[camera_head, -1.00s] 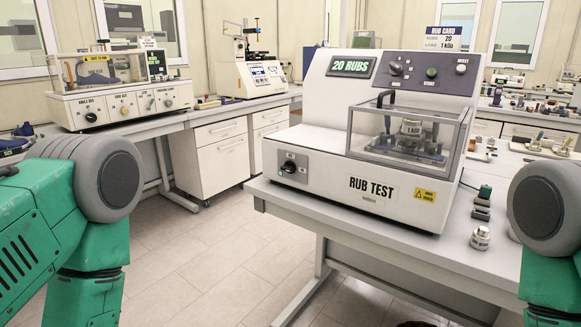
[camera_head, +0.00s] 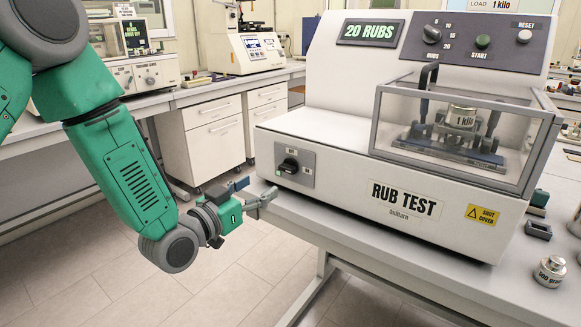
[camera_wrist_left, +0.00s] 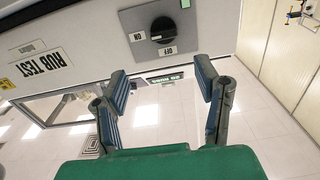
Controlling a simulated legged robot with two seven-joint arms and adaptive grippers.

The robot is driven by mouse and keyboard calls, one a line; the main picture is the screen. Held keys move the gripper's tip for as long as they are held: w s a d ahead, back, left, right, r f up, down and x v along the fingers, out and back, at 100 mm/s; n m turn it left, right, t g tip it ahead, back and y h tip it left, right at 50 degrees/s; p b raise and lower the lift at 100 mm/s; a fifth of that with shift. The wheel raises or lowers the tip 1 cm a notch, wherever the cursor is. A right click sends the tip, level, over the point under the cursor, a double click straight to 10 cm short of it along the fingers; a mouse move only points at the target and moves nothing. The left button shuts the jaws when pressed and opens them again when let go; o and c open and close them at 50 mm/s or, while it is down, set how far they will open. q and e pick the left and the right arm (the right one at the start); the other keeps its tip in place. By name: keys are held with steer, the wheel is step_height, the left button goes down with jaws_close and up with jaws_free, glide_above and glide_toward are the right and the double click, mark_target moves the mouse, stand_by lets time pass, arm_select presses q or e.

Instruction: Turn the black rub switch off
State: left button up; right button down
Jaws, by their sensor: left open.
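The black rub switch (camera_head: 288,166) is a round knob on a grey plate at the lower left of the white rub test machine's front (camera_head: 330,185). In the left wrist view the knob (camera_wrist_left: 163,29) is at the top, with an ON label (camera_wrist_left: 137,37) to its left and an OFF label (camera_wrist_left: 168,50) below it. I cannot tell surely which label it points to. My left gripper (camera_head: 266,200) is open and empty, below and left of the knob, apart from it. In the left wrist view its two fingers (camera_wrist_left: 160,77) are spread, short of the knob. My right gripper is out of view.
A clear cover (camera_head: 470,110) encloses a weight on the machine. The table's front edge (camera_head: 340,250) runs below the switch. Loose weights, one marked 500 gram (camera_head: 550,271), lie at the right. The floor left of the table is free.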

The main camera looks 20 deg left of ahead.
mark_target(284, 170)
arm_select(q)
steer(key=x, duration=0.3)
steer(key=a+x, duration=0.1)
steer(key=x, duration=0.6)
steer(key=shift+w+a+f, duration=0.1)
steer(key=shift+w+f, duration=0.2)
steer(key=shift+w, duration=0.15)
steer(key=shift+w+d, duration=0.35)
steer(key=shift+d, duration=0.4)
steer(key=c, duration=0.8)
steer(key=shift+a, duration=0.35)
steer(key=c, duration=0.3)
